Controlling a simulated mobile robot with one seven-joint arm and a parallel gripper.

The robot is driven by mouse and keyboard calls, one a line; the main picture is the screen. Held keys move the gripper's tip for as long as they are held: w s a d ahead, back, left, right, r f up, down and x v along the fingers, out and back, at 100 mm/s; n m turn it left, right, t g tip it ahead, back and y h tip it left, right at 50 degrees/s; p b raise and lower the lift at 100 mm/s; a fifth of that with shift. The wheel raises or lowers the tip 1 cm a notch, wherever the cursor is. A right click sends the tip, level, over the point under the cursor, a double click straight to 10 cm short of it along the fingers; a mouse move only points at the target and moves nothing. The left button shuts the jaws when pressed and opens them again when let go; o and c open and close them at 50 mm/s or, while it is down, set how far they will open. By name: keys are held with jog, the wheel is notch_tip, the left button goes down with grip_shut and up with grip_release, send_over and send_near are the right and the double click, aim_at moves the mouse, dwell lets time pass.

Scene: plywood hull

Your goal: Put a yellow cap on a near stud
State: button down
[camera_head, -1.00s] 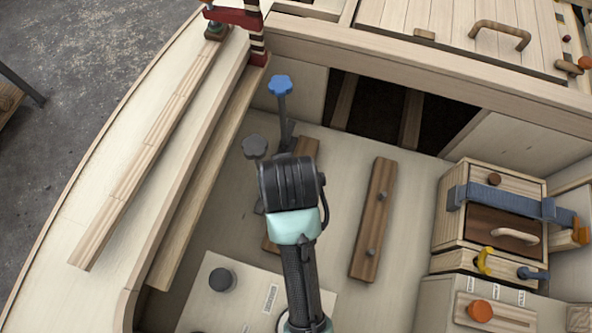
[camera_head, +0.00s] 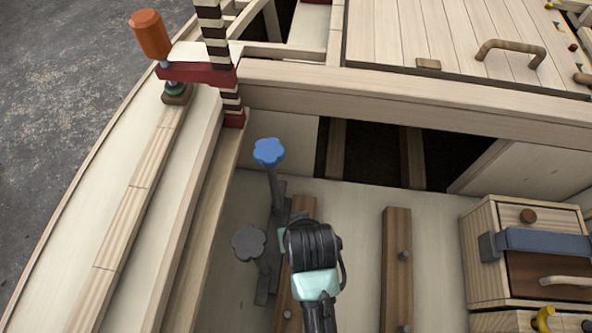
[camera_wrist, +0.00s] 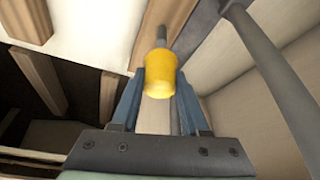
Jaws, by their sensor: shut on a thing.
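A yellow cap (camera_wrist: 160,75) sits between the fingers of my gripper (camera_wrist: 160,82) in the wrist view. The gripper is shut on it. Just beyond the cap, a grey stud (camera_wrist: 160,38) stands out from a wooden strip (camera_wrist: 168,14), in line with the cap. I cannot tell whether the cap is on the stud or only in front of it. In the head view my wrist (camera_head: 312,250) hides the fingers, the cap and part of the left strip (camera_head: 302,207). That strip shows a small stud (camera_head: 287,314) near its lower end.
A second strip (camera_head: 396,280) with studs (camera_head: 404,255) lies to the right. Left of my wrist stand a blue-knobbed lever (camera_head: 269,152) and a grey-knobbed lever (camera_head: 249,243). A strapped wooden box (camera_head: 481,265) is at the right. A beam (camera_head: 400,90) crosses behind.

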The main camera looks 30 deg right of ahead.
notch_tip(320, 180, down, 8)
jog(key=shift+r+b, duration=0.25)
jog(key=shift+b, duration=1)
jog(key=shift+f, duration=0.15)
jog(key=shift+c, duration=2)
grip_release()
jog(key=p+v, duration=0.4)
jog(key=v, duration=0.8)
jog(key=shift+p, duration=0.35)
